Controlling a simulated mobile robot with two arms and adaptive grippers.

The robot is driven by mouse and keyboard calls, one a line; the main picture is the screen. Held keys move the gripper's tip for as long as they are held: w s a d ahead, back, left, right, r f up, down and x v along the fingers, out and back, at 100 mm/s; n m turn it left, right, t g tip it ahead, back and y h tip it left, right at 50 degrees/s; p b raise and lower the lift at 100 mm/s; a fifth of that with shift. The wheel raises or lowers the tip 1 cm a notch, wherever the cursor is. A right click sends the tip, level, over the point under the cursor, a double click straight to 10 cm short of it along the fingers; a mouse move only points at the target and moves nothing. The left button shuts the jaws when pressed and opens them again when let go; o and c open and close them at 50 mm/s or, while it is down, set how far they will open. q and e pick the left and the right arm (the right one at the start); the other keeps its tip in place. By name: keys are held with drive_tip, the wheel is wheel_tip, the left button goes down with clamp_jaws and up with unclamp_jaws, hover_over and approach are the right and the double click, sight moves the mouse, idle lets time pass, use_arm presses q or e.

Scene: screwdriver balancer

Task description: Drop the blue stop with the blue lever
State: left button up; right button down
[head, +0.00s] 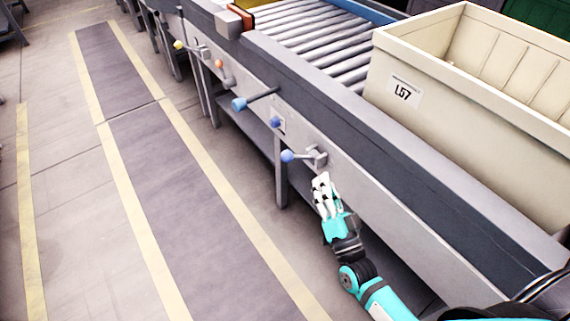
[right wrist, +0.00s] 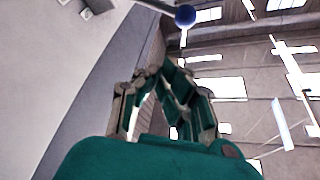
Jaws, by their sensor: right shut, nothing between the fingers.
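A blue ball-ended lever (head: 288,156) sticks out to the left from a grey bracket on the conveyor's side. Its ball also shows at the top of the right wrist view (right wrist: 185,15). My right gripper (head: 321,182) is shut and empty, just below and to the right of the ball, apart from it. In the right wrist view its fingers (right wrist: 160,72) point up, with the ball beyond their tips. A blue bar (head: 365,12) lies along the conveyor's far side; I cannot tell whether it is the blue stop. My left gripper is out of view.
A beige crate (head: 440,88) marked L67 stands on the rollers (head: 310,30). Another blue-knobbed handle (head: 239,104), an orange knob (head: 219,64) and a yellow ball (head: 178,45) stick out farther along the side. The striped floor lane (head: 170,150) is clear.

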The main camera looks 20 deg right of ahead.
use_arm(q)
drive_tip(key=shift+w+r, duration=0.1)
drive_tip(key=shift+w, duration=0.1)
use_arm(e)
wheel_tip(320, 180, up, 2)
drive_tip(key=shift+t, duration=0.4)
drive_tip(key=shift+w, duration=0.1)
wheel_tip(320, 180, up, 4)
hover_over(302, 157)
drive_tip(key=s, duration=0.3)
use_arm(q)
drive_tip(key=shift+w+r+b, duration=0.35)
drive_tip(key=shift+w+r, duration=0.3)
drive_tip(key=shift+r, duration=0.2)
use_arm(e)
drive_tip(key=shift+s+a+f, duration=0.1)
drive_tip(key=shift+a+f, duration=0.25)
drive_tip(key=shift+f, duration=0.5)
drive_tip(key=shift+a+f, duration=0.35)
drive_tip(key=shift+f, duration=0.5)
drive_tip(key=shift+f, duration=0.1)
